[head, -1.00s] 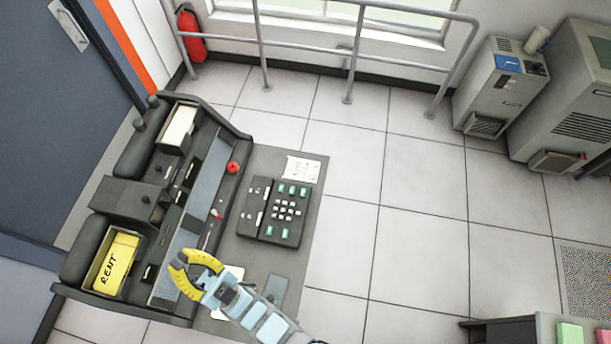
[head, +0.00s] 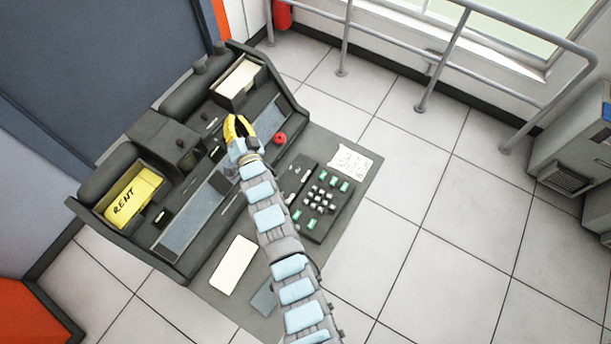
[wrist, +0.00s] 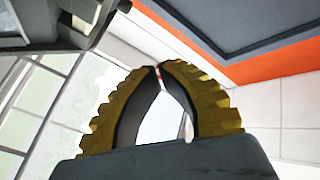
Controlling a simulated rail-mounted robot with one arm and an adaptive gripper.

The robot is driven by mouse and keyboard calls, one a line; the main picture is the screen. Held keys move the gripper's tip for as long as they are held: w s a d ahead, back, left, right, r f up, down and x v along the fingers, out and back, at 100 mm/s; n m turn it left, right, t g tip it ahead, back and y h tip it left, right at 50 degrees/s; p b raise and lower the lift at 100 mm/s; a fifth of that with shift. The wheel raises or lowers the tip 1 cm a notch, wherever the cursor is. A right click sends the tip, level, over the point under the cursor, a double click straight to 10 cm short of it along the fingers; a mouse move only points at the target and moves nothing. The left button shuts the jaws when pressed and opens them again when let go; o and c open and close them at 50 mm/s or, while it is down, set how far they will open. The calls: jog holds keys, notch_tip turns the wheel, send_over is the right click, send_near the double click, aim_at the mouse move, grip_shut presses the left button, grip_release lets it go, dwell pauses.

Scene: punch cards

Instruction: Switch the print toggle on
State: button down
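The dark punch-card machine (head: 150,265) fills the left middle of the head view. Small switches sit on its panel and on the left side of the keypad unit (head: 310,222), but their labels are too small to read, so I cannot tell which is the print toggle. My gripper (head: 237,120), with yellow fingers, is over the machine's upper middle, left of the red knob (head: 280,138). In the wrist view my gripper (wrist: 159,68) has its fingertips almost meeting, with nothing held. My arm hides part of the panel behind it.
A yellow card stack marked RENT (head: 130,195) lies in the left tray, and a pale stack (head: 238,80) in the upper tray. A paper note (head: 351,161) lies beside the keypad. A railing (head: 440,60) runs along the window. The tiled floor at right is clear.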

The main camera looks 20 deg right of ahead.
jog(key=w+d+f+m+g+h+b, duration=0.2)
jog(key=w+d+f+m+g+b, duration=0.3)
jog(key=f, duration=0.5)
jog(key=m+g+b, duration=1.1)
jog(key=m+g, duration=0.3)
jog(key=g, duration=0.1)
send_near(306, 176)
notch_tip(306, 176, up, 2)
jog(key=w, duration=0.1)
jog(key=shift+s+a+r+m, duration=0.3)
jog(key=shift+a+m, duration=0.1)
jog(key=shift+a, duration=0.1)
jog(key=shift+f, duration=0.15)
jog(key=f, duration=0.3)
jog(key=d+f+b, duration=0.1)
jog(key=f, duration=0.2)
jog(key=s+d+f, duration=0.1)
jog(key=f, duration=0.2)
jog(key=shift+f, duration=0.25)
